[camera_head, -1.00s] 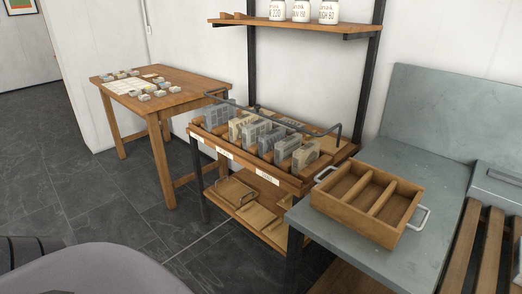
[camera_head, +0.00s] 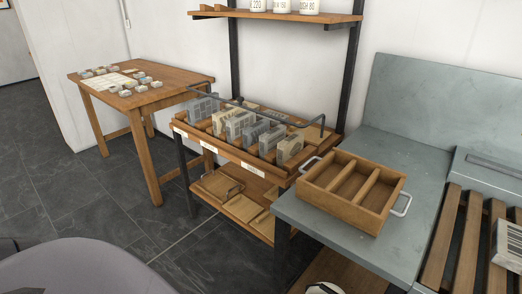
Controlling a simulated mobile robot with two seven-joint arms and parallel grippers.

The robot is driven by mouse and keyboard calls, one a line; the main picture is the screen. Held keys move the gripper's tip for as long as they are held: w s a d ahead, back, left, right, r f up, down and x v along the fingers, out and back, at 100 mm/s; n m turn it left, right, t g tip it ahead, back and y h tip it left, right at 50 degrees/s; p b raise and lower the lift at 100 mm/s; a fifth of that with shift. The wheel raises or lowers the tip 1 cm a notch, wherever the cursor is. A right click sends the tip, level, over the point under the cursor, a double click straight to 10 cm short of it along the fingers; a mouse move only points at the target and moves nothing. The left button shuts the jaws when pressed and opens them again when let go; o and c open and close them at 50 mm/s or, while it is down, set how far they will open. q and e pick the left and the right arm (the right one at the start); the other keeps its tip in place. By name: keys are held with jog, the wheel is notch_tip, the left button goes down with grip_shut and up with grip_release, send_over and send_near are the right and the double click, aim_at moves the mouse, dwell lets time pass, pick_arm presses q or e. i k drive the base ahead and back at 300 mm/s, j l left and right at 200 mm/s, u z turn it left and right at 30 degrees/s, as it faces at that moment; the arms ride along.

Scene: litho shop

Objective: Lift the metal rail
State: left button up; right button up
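The metal rail (camera_head: 260,107) is a thin dark grey bar with bent ends. It runs lengthwise above the wooden rack (camera_head: 228,152), over a row of upright grey and beige blocks (camera_head: 240,124). Its right end bends down at the rack's right side, and its left end sits near the corner of the wooden table. It appears to be in its lowered place across the blocks; I cannot tell how its ends are fixed. Neither of my grippers shows in the head view.
A wooden table (camera_head: 150,88) with small blocks stands at left. A divided wooden tray (camera_head: 345,205) with metal handles rests on the grey bench (camera_head: 398,135) at right. A shelf with white jars (camera_head: 283,5) hangs above the rack. The dark tiled floor (camera_head: 100,200) before the table is clear.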

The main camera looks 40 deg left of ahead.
aim_at(240, 100)
jog(key=u, duration=1.5)
jog(key=i+j+u, duration=0.1)
jog(key=i+u, duration=0.4)
jog(key=i, duration=0.3)
jog(key=i+l+u, duration=0.25)
jog(key=i+u, duration=0.2)
jog(key=i, duration=0.35)
